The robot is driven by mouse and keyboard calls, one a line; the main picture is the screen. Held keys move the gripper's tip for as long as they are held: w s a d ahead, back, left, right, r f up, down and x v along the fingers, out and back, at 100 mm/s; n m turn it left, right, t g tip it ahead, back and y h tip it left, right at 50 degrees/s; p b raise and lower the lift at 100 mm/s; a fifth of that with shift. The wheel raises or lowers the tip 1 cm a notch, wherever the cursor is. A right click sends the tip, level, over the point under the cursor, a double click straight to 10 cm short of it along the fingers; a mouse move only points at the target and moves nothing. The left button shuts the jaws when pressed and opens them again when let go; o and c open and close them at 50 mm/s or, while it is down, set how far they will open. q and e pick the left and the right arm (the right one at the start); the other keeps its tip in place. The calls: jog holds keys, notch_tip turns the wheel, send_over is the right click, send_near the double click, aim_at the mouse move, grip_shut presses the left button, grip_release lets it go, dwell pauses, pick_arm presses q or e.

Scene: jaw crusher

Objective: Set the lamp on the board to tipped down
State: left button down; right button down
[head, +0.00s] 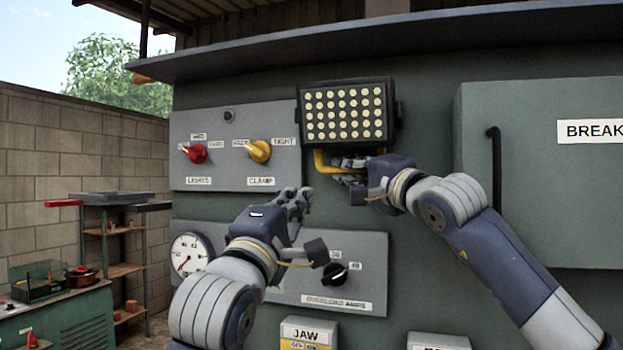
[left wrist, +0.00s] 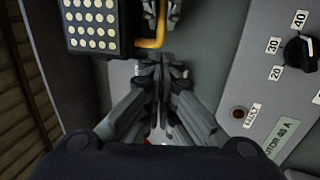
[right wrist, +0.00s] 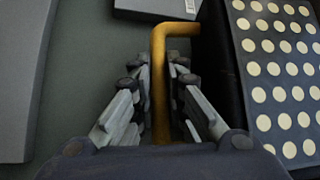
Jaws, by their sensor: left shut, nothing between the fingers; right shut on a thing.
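The lamp (head: 345,112) is a dark box with rows of pale round LEDs, mounted on the grey-green board, with a yellow bar handle (head: 320,161) under it. Its face also shows in the left wrist view (left wrist: 92,20) and the right wrist view (right wrist: 278,75). My right gripper (head: 345,168) is shut around the yellow handle, which runs between its fingers in the right wrist view (right wrist: 160,95). My left gripper (head: 300,200) is shut and empty, below and left of the lamp, in front of the board. Part of the handle is hidden by my right gripper.
A panel with a red knob (head: 194,153) and a yellow knob (head: 259,151) is left of the lamp. A gauge (head: 188,254) and a black dial (head: 334,274) sit below. A breaker box (head: 545,180) with a bar handle is at right.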

pick_arm(q)
jog(key=x, duration=0.9)
pick_arm(e)
jog(key=shift+f, duration=0.1)
pick_arm(q)
jog(key=shift+w+r, duration=0.1)
pick_arm(e)
jog(key=shift+a, duration=0.3)
pick_arm(q)
jog(key=shift+w+r+t, duration=0.15)
jog(key=shift+w+t, duration=0.25)
jog(key=shift+w, duration=0.4)
pick_arm(e)
jog(key=c, duration=1.7)
grip_release()
jog(key=shift+s+d, duration=0.1)
pick_arm(q)
jog(key=shift+d, duration=0.25)
pick_arm(e)
jog(key=shift+o, duration=0.5)
jog(key=shift+d, duration=0.2)
